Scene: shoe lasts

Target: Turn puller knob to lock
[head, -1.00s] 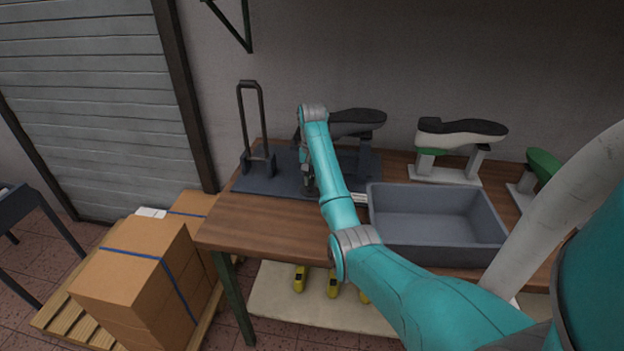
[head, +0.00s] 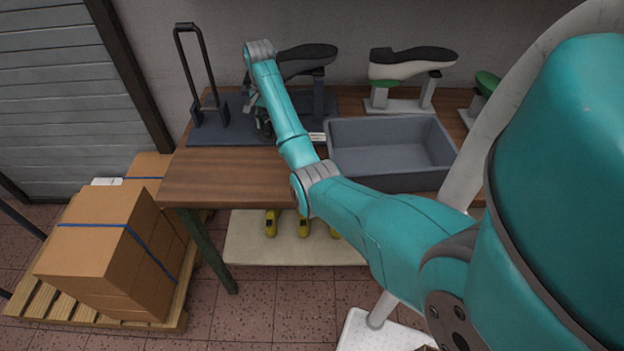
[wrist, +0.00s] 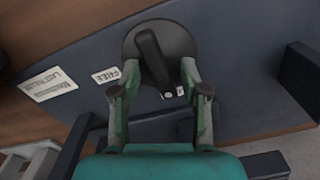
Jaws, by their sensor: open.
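The puller knob (wrist: 157,52) is a dark round disc with a raised bar across it, seen in the wrist view. The bar leans slightly from the vertical of the picture. A FREE label (wrist: 107,75) lies left of the disc; another label (wrist: 174,92) below it is partly hidden by a finger. My gripper (wrist: 158,66) is open, with one finger on each side of the bar; whether they touch it I cannot tell. In the head view my gripper (head: 263,124) is at the front of the puller's dark base plate (head: 228,132), and the knob is not clearly visible.
The puller's tall handle (head: 196,70) stands left of my arm. A dark shoe last (head: 305,62) stands behind, and a grey bin (head: 390,180) sits close to the right. The wooden bench (head: 230,178) is clear in front. Boxes (head: 105,240) stand at lower left.

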